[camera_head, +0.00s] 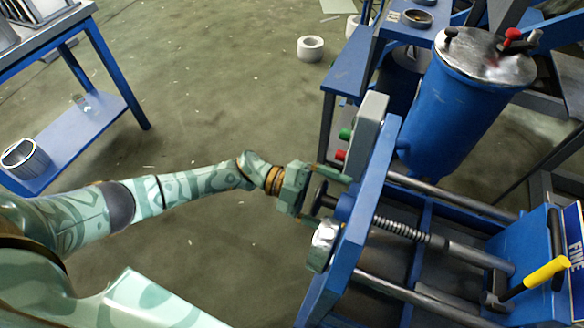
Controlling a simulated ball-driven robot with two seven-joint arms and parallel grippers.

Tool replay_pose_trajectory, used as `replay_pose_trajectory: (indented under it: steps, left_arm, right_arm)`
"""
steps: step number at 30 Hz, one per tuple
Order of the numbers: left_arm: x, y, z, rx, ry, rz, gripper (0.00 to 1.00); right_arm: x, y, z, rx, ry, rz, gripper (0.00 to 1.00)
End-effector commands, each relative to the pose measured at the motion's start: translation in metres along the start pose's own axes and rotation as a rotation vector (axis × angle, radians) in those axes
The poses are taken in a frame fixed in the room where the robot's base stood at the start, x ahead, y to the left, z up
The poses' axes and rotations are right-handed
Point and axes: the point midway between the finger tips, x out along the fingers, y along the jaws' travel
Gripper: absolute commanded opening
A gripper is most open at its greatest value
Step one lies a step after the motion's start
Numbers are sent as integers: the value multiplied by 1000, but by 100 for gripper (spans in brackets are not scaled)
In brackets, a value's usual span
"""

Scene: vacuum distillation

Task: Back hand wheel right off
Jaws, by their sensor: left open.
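The hand wheel (319,198) is a small dark wheel, seen nearly edge-on, on the left face of the blue end plate (365,205). A threaded screw (402,229) with a steel shaft runs on from the plate to the right. My left gripper (330,200) is open, with one finger above and one below the wheel. The wheel sits between the fingers; I cannot tell whether they touch it. My right gripper is not in view.
A grey box with green and red buttons (362,135) stands just above the wheel. A blue tank (455,105) stands behind. A yellow-handled lever (535,277) is at right. The floor at left is mostly clear.

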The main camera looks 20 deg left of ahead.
Motion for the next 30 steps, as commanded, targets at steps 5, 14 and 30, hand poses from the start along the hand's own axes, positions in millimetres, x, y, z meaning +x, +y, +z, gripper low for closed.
replay_pose_trajectory:
  steps: [5,14,30]
  left_arm:
    - [-24,0,1,-1,-6,1,97]
    - [-105,2,2,-3,-7,2,97]
    - [-163,0,1,0,-2,0,97]
  right_arm:
    - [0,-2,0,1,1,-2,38]
    - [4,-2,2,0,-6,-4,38]
    - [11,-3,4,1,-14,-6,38]
